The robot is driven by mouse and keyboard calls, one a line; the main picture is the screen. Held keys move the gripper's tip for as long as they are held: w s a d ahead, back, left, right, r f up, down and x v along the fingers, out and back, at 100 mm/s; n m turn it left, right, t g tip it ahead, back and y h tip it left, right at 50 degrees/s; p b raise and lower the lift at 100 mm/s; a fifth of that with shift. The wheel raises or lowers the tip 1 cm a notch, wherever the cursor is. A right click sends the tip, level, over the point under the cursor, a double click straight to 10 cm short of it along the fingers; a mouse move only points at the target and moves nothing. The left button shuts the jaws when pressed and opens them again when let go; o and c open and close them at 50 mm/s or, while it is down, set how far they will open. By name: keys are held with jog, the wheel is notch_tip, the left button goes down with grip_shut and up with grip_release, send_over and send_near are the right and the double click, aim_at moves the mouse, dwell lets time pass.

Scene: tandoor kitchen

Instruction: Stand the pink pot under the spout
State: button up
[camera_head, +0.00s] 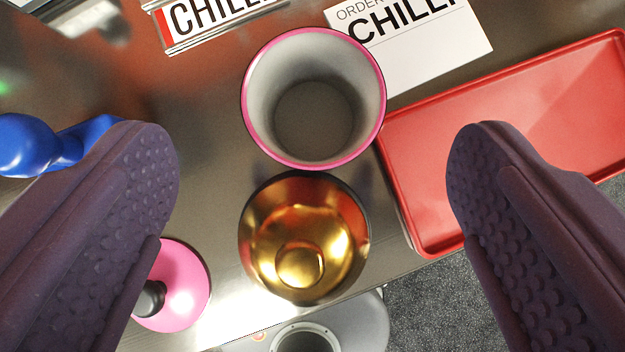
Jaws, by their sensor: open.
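The pink pot (313,112) stands open and upright on the steel counter, seen from above. Its rim is pink and its inside is grey and looks empty. My gripper (315,140) is open, with its two purple fingers wide apart on the left and right of the picture. The pot shows between the fingertips, towards the top, with clear space on both sides; neither finger touches it. I cannot tell how far above it the fingers are. No spout can be made out in this view.
A gold bowl (300,225) stands close below the pot. A red tray (540,105) lies to the right. A pink lid-like disc (185,285) is partly behind the left finger. A blue object (30,145) is at left. Cards (440,50) lie above. The counter edge runs below.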

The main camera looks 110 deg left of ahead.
jog(key=shift+p+v, duration=0.35)
jog(key=shift+v, duration=1.5)
